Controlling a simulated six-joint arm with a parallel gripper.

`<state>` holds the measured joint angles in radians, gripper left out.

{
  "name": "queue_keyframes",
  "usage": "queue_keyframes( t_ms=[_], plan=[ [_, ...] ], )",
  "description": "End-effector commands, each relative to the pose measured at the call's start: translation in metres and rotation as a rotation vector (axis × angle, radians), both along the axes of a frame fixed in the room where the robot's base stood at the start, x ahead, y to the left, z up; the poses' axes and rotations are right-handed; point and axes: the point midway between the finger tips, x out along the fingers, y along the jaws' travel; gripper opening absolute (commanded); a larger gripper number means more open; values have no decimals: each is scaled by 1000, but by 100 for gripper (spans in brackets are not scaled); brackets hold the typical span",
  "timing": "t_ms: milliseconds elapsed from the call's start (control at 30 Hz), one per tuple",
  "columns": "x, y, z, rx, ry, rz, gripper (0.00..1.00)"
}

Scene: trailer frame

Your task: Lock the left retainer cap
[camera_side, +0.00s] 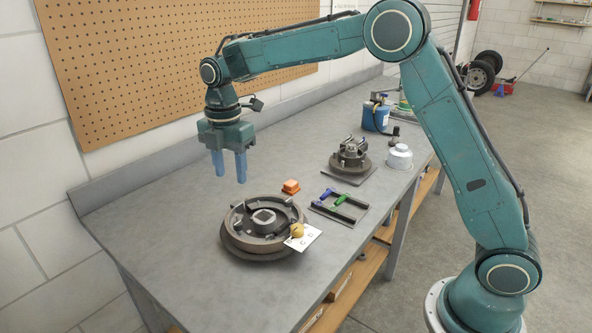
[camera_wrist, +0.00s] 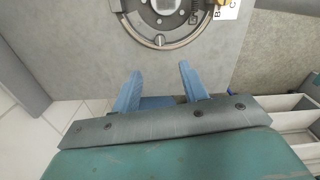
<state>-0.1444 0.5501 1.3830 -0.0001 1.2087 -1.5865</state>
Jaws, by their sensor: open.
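A round dark metal brake-like assembly (camera_side: 262,226) lies on the bench, with a raised square piece at its centre and small silver pins around its ring. Part of it also shows at the top of the wrist view (camera_wrist: 160,40), cut off by the frame edge. I cannot tell which small part is the left retainer cap. My gripper (camera_side: 230,178) points down, open and empty, above the bench and up and left of the assembly in the side view. Its two blue fingers stand apart in the wrist view (camera_wrist: 160,72), touching nothing.
A yellow piece (camera_side: 297,230) sits by a white lettered card (camera_side: 306,240) at the assembly's edge. An orange block (camera_side: 291,186) is behind it. A tray with green and blue handles (camera_side: 338,204), a smaller hub (camera_side: 350,156) and a white container (camera_side: 399,157) stand right. The bench's left is clear.

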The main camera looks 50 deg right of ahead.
Motion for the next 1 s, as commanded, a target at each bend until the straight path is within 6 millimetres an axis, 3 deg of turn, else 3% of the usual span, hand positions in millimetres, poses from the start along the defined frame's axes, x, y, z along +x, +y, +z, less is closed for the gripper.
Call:
queue_keyframes(
  t_ms=[367, 1000],
  plan=[
    [-1, 0, -27, -1, 4, -2, 43],
    [-1, 0, -119, 1, 3, -3, 43]
  ],
)
